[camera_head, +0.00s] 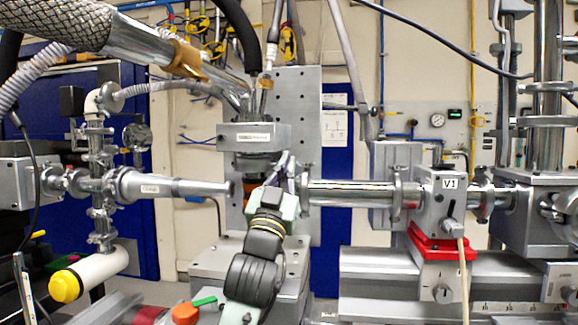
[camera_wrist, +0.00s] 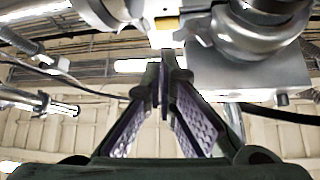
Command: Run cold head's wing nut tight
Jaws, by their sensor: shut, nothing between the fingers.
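The cold head (camera_head: 253,138) is a grey labelled block in the middle of the head view, with hoses and lines running into its top. I cannot make out a wing nut for certain in either view. A small brass-yellow piece (camera_wrist: 166,23) shows just beyond my fingertips in the wrist view, among silvery metal parts; I cannot tell if it is the nut. My gripper (camera_wrist: 166,65) is shut, its two fingers meeting at the tips with nothing between them. In the head view my gripper (camera_head: 285,172) points up just below the cold head, partly hidden by my wrist.
A horizontal beam pipe (camera_head: 350,193) runs right to the valve marked V1 (camera_head: 450,184) on a red base. A tapered tube (camera_head: 180,187) ends just left of my gripper. A braided hose (camera_head: 60,22) hangs at the upper left. A grey upright plate (camera_head: 300,100) stands behind.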

